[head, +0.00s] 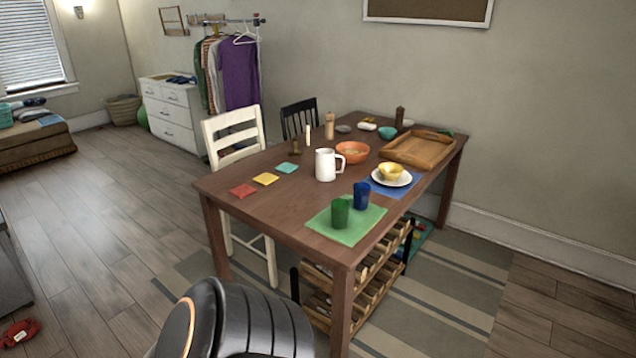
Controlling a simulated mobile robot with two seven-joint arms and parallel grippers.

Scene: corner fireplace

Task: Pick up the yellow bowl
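The yellow bowl (391,171) is small and stands upright on a white plate (378,182). The plate rests on a blue placemat (372,189) on the right side of the wooden table (285,213). Neither of my grippers shows in the head view. A dark, rounded part of my own body fills the bottom middle of the view, apart from the table.
Near the bowl are a blue cup (361,196), a green cup (340,213) on a green placemat (338,237), an orange bowl (352,152), a white pitcher (326,165) and a wooden tray (432,149). A white chair (236,133) stands at the table's left. Floor at left is open.

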